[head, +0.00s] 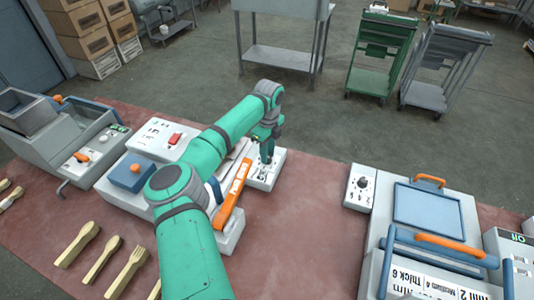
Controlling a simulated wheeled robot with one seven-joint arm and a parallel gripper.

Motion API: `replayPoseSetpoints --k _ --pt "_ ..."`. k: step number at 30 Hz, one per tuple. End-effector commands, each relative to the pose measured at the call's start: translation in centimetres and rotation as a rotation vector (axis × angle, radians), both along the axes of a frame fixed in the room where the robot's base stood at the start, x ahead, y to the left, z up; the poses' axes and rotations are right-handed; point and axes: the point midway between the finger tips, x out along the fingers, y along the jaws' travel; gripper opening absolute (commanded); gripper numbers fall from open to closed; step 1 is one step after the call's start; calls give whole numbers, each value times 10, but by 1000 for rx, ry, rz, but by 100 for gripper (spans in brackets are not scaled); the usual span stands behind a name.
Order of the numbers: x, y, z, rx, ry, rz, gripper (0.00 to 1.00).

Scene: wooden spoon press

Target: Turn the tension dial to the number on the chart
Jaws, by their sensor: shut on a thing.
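My gripper (266,160) points down at a small white panel (268,181) at the right end of the middle machine. It is shut on a dial there, which the fingers mostly hide; the number it points to cannot be read. Another dark knob (362,182) sits on a pale box left of the right-hand machine, apart from my gripper. A white chart (420,281) lies at the lower right, with lines that include "Thick 6" and "Medium 4"; part of it is cut off by the frame edge.
The middle machine has an orange lever (233,190), a red switch (175,139) and a blue block with an orange knob (134,171). Wooden utensils (77,245) lie at the front left. Bare red tabletop (305,215) lies between the machines. Carts (383,55) stand on the floor behind.

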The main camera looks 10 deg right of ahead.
Motion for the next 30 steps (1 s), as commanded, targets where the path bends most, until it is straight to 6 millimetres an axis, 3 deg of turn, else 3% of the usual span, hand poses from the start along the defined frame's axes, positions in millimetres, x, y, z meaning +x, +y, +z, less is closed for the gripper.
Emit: replayPoseSetpoints --k 30 --pt "0 0 2 1 -3 -966 2"
